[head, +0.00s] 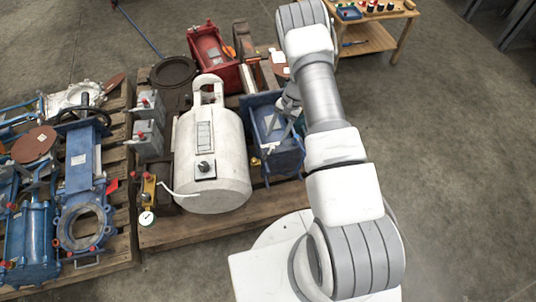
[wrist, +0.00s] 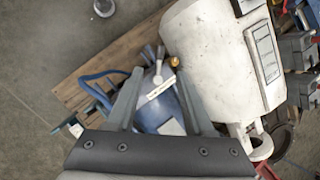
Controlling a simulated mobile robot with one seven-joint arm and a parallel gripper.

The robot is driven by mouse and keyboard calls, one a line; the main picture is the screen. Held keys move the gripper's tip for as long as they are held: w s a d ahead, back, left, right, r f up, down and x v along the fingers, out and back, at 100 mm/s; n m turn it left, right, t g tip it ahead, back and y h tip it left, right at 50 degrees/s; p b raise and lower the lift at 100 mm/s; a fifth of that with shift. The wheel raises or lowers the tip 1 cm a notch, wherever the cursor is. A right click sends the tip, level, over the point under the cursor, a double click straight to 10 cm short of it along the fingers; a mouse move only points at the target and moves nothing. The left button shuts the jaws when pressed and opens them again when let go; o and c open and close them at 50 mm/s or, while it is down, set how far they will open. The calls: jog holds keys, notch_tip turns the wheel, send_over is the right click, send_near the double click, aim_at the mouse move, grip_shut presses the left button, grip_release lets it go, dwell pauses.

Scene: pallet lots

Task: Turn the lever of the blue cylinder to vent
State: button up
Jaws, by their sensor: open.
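The blue cylinder (head: 282,153) stands at the right end of the pallet, right of the big white tank, partly hidden by my arm in the head view. In the wrist view the blue cylinder (wrist: 152,118) lies between and below my fingers. Grey metal prongs (wrist: 153,54) stick up near its far end, beside a brass knob (wrist: 174,62). A white strip (wrist: 157,91) lies across its top; I cannot tell which part is the lever or where it points. My gripper (wrist: 159,72) is open and empty above the cylinder; contact cannot be made out.
The white tank (head: 212,150) stands close to the left of the cylinder. A red unit (head: 210,58) is behind. A second pallet with blue valves (head: 85,160) is at the left. A wooden table (head: 372,38) is at the back right.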

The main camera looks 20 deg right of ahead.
aim_at(266, 157)
jog(key=b+x, duration=0.1)
jog(key=x, duration=0.9)
jog(key=shift+f+b, duration=0.2)
jog(key=shift+b, duration=0.15)
grip_shut()
dwell(0.8)
